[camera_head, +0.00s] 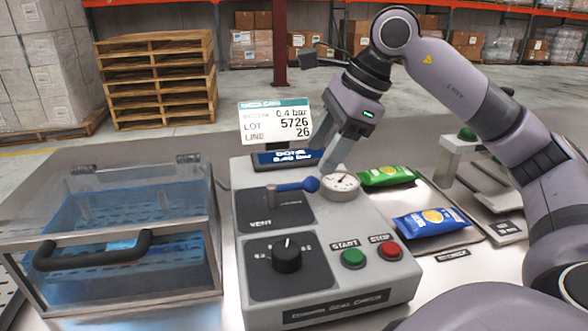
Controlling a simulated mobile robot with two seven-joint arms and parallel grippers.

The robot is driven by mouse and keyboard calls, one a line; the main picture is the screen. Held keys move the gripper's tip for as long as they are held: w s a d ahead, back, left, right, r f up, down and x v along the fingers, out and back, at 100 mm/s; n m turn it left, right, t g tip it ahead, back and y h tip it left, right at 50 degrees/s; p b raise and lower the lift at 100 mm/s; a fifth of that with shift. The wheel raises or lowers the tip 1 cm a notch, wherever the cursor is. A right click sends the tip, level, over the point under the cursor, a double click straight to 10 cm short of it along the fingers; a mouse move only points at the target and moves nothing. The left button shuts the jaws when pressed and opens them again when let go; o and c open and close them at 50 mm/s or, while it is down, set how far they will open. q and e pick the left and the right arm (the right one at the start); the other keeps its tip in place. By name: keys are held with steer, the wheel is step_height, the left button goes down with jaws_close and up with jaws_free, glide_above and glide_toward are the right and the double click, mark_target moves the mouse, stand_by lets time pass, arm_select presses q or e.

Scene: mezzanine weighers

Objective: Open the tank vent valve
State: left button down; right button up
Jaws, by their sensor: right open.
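The vent valve has a blue lever (297,185) on the dark plate marked VENT (280,209), on top of the grey control box (340,255). The lever points to the right, its round blue end close to the pressure gauge (340,183). The clear-lidded tank (115,225) with blue inside stands left of the box, its lid down. My right gripper (330,150) is open, above and behind the lever's end and the gauge. Its lower finger comes down near the gauge; I cannot tell whether it touches anything. My left gripper is not in view.
A black knob (287,255), a green START button (353,257) and a red STOP button (389,250) sit on the box front. A sign (275,122) stands behind the lever. Green (387,176) and blue (431,221) packets lie to the right.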

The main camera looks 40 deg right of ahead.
mark_target(307, 180)
steer(key=x, duration=0.6)
steer(key=shift+a+f+b, duration=0.1)
steer(key=shift+f+b, duration=0.25)
jaws_close()
